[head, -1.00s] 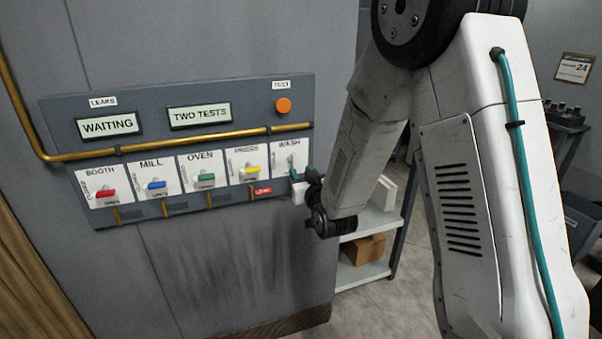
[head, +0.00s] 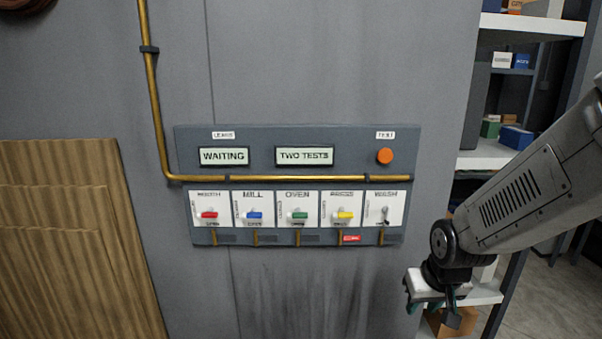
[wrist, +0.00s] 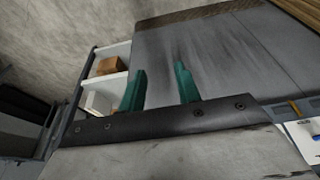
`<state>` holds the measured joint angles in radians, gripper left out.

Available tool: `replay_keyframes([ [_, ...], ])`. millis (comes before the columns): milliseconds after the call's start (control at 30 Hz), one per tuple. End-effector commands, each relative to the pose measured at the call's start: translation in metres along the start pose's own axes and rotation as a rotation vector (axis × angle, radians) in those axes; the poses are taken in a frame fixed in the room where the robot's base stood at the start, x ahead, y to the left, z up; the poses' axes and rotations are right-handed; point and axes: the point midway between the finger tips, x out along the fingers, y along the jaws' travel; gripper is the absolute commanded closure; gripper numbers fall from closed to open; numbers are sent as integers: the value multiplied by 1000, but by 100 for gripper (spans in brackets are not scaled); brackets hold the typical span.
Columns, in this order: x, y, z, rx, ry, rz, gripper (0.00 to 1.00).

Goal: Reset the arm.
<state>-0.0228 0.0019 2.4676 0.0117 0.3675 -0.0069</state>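My gripper (head: 430,302) hangs at the end of my arm at the lower right of the head view, pointing down, to the right of the panel and clear of it. In the wrist view its two teal fingers (wrist: 160,80) stand apart with nothing between them. The grey panel (head: 300,150) on the wall carries a row of levers: red BOOTH (head: 208,215), blue MILL (head: 255,215), green OVEN (head: 298,215), yellow PRESS (head: 344,215) and grey WASH (head: 385,213). Its displays read WAITING (head: 223,156) and TWO TESTS (head: 304,156).
An orange button (head: 385,155) sits under the TEST label. A brass pipe (head: 153,100) runs down the wall and across the panel. Shelving (head: 490,155) with boxes stands behind my arm at right. A brown corrugated sheet (head: 70,230) is at left. The space before the panel is clear.

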Motion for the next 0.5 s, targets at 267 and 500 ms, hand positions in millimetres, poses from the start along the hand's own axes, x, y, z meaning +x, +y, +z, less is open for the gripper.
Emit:
replay_keyframes([
  [267,-117,3,102,7,-293,5,67],
  [500,-188,5,158,15,-324,10,67],
])
